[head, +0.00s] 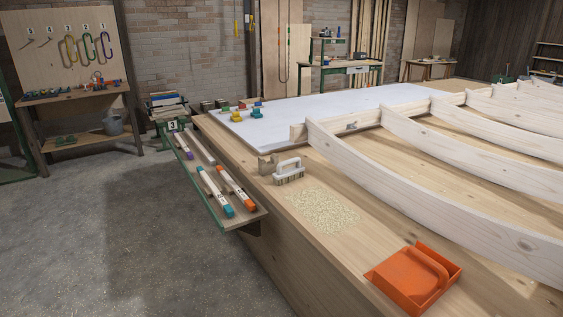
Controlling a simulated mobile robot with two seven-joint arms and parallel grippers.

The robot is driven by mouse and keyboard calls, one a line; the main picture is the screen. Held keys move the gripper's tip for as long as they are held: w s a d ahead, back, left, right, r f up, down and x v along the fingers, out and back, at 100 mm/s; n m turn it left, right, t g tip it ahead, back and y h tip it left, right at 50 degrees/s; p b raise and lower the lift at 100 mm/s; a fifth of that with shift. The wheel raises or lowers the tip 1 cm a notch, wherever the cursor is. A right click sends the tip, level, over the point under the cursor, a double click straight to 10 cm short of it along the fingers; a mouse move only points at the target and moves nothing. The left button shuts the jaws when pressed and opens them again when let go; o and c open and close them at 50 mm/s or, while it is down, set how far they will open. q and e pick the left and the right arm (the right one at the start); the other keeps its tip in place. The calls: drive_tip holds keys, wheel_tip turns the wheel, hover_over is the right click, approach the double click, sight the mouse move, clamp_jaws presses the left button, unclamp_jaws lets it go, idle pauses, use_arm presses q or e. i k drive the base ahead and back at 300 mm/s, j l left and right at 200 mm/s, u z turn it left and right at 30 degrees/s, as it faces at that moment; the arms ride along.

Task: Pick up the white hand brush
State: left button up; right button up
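The white hand brush (289,166) stands on the wooden workbench (350,258), near its left edge. Its white loop handle is on top and its pale bristles point down onto the bench. A small wooden block (267,164) is just to its left. A patch of pale shavings (323,209) lies in front of the brush. Neither of my grippers shows in the head view.
An orange dustpan (413,278) lies at the near right of the bench. Long curved wooden ribs (433,200) stand along the right side. A side shelf (207,183) with several colour-ended sticks hangs off the bench's left edge. The concrete floor (120,240) at left is open.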

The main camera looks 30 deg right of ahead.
sight(282, 177)
drive_tip(key=i+z, duration=0.35)
drive_tip(key=i+j+z, duration=0.15)
drive_tip(key=z, duration=0.2)
drive_tip(key=i+j+z, duration=0.2)
drive_tip(key=z, duration=0.15)
drive_tip(key=i+j+z, duration=0.1)
drive_tip(key=z, duration=0.3)
drive_tip(key=i+j+z, duration=0.2)
drive_tip(key=z, duration=0.2)
drive_tip(key=i+j+z, duration=0.25)
drive_tip(key=z, duration=0.15)
